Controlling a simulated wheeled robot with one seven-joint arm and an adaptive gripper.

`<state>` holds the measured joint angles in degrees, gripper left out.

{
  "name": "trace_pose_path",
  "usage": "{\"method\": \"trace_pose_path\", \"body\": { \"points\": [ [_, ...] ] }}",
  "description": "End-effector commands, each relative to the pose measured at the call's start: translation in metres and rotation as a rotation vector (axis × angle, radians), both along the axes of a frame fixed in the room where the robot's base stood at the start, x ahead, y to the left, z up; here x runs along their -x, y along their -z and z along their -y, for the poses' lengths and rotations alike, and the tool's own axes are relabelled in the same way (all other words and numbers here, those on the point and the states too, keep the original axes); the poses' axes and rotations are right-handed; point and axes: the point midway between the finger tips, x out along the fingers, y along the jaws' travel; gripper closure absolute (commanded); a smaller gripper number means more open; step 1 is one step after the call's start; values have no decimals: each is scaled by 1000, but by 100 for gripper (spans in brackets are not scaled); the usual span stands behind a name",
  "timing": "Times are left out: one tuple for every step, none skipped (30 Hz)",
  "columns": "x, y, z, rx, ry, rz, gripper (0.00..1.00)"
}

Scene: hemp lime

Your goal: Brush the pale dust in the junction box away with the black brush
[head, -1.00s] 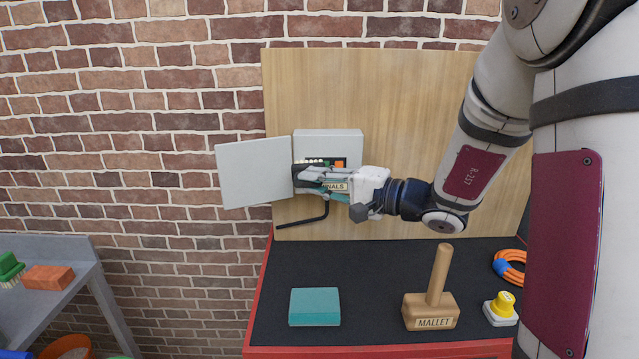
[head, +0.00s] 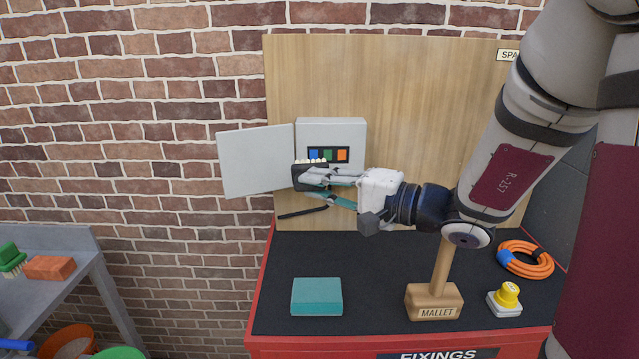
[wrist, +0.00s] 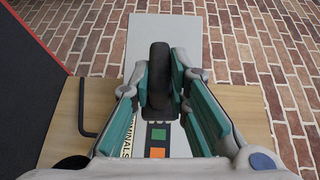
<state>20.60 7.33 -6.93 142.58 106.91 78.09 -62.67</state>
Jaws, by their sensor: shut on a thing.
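My gripper (head: 318,180) is shut on the black brush (head: 306,180), in front of the lower part of the junction box (head: 330,129). The brush's pale bristles show along its upper edge in the head view. The box is grey, mounted on a wooden board, with its door (head: 256,162) swung open to the left. Blue, green and orange terminals (head: 328,155) show just above the gripper. In the wrist view the black brush (wrist: 160,75) sits between the teal finger pads, and the terminals (wrist: 157,142) lie beyond. I cannot make out the pale dust; the box's lower part is hidden.
A bent black bar (head: 303,212) is below the box. The black bench top holds a teal block (head: 316,297), a wooden mallet (head: 434,300), a yellow-topped button (head: 505,298) and an orange cable coil (head: 525,260). A grey shelf (head: 75,290) stands at left.

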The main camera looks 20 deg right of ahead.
Motion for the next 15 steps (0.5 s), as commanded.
{"method": "trace_pose_path", "body": {
  "points": [
    [0,0,0,0,0,0,100],
    [0,0,0,0,0,0,100],
    [0,0,0,0,0,0,100],
    [1,0,0,0,0,0,100],
    [2,-1,0,-1,0,-1,100],
    [4,-1,-1,-1,-1,-1,100],
    [6,-1,-2,-1,-1,-2,100],
    [8,-2,-2,-2,-1,-3,100],
    [11,-2,-3,-2,-1,-3,100],
    [13,-2,-4,-1,-2,-4,100],
    [16,-2,-5,-2,-2,-3,100],
    [19,-2,-6,-2,-2,-3,100],
    [21,-2,-7,-2,-2,-3,100],
    [23,-2,-7,-2,-2,-2,100],
    [25,-2,-8,-2,-1,-2,100]
  ]
}}
